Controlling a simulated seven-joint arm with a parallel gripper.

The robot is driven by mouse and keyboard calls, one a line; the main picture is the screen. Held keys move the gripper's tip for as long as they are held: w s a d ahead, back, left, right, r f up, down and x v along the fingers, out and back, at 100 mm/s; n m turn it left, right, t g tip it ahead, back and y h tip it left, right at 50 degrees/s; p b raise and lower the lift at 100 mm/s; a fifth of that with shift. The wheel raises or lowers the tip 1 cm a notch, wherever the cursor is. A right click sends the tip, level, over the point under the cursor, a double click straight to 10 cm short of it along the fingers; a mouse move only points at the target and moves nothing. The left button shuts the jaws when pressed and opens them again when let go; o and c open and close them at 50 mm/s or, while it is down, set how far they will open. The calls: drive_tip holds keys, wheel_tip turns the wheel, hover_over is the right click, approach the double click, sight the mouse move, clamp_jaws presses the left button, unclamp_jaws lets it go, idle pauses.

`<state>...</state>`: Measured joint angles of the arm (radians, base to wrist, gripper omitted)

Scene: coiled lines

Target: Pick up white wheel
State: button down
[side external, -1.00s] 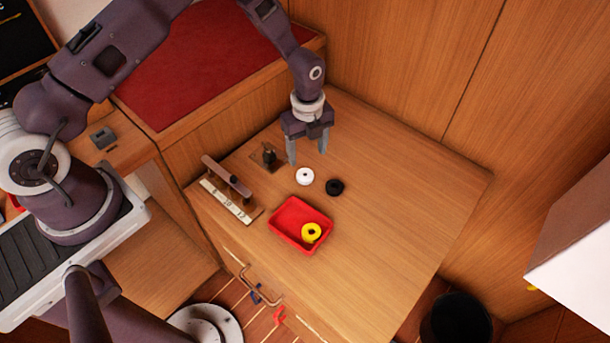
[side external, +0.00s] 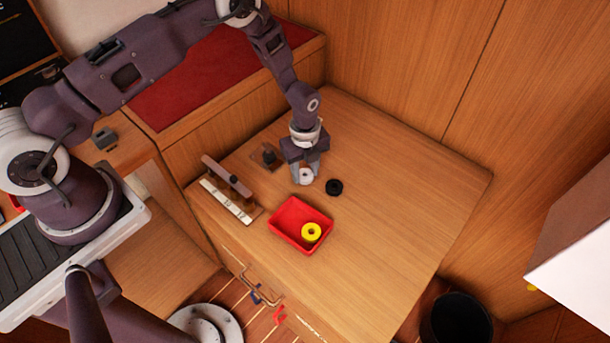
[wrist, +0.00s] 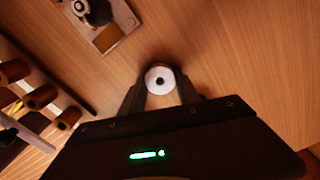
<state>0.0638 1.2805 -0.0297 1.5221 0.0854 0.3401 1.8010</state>
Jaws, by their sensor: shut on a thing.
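The white wheel (side external: 305,176) is a small ring with a hole in its middle, low at the wooden table top. My gripper (side external: 305,178) is down at it and shut on it, with one finger on each side. In the wrist view the white wheel (wrist: 160,80) sits between the fingertips of my gripper (wrist: 160,88), its dark hole facing the camera. The fingers partly hide the wheel's sides. I cannot tell whether it still touches the table.
A black wheel (side external: 334,187) lies close to the right of my gripper. A red tray (side external: 283,228) holding a yellow wheel (side external: 311,232) is nearer the front. A wooden rack with a number strip (side external: 228,199) and a small base with a dark post (side external: 268,157) stand left. The table's right side is clear.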

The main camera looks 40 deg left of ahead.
wheel_tip(320, 180, up, 9)
drive_tip(key=w+a+n, duration=0.4)
drive_tip(key=w, duration=0.1)
drive_tip(key=w+a+r+n, duration=0.1)
drive_tip(key=w+a+n, duration=0.3)
drive_tip(key=w+a, duration=0.1)
drive_tip(key=w+a+n, duration=0.3)
drive_tip(key=w+a, duration=0.1)
drive_tip(key=w, duration=0.1)
drive_tip(key=shift+a+r+n, duration=0.15)
drive_tip(key=shift+a+n, duration=0.25)
drive_tip(key=shift+w+f, duration=0.1)
drive_tip(key=shift+f, duration=2.15)
drive_tip(key=shift+r, duration=0.1)
drive_tip(key=shift+r, duration=0.2)
drive_tip(key=shift+r, duration=0.75)
idle(1.6)
drive_tip(key=shift+d+r, duration=0.1)
drive_tip(key=shift+r, duration=0.15)
idle(0.5)
